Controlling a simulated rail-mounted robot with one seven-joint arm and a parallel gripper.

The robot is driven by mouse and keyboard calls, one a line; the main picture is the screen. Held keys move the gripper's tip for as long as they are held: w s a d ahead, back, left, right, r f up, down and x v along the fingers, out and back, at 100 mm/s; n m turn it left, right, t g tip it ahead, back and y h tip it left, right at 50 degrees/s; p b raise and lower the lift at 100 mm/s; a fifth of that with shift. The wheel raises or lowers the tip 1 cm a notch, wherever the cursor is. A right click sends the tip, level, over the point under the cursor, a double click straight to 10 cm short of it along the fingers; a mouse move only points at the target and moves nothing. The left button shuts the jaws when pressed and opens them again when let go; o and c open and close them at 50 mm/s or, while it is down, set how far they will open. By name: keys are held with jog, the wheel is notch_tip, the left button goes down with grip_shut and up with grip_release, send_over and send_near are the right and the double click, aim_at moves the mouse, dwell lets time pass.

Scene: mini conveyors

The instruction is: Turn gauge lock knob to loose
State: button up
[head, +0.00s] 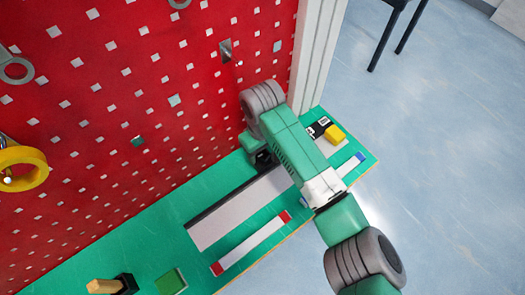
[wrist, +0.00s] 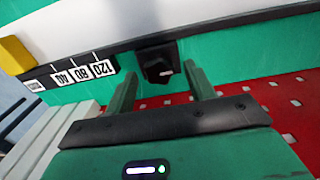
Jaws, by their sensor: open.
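The gauge lock knob (wrist: 158,66) is a small black piece with a pale mark at its right side, below the gauge's dark rail in the wrist view. My gripper (wrist: 161,75) is open, with one green finger on each side of the knob in that view. The fingers appear apart from it; how deep they reach around it is unclear. The gauge (wrist: 75,73) has a dark edge with plates reading 40, 80 and 120. In the head view the gauge's pale bar (head: 225,222) lies on the green bench, and my arm hides the knob.
A yellow block (head: 335,134) sits at the gauge's far end; it also shows in the wrist view (wrist: 14,55). A red perforated panel (head: 110,110) rises close behind the bench. A white strip with red ends (head: 250,245) lies in front. A green block (head: 171,282) stands nearby.

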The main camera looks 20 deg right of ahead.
jog(key=shift+f, duration=0.25)
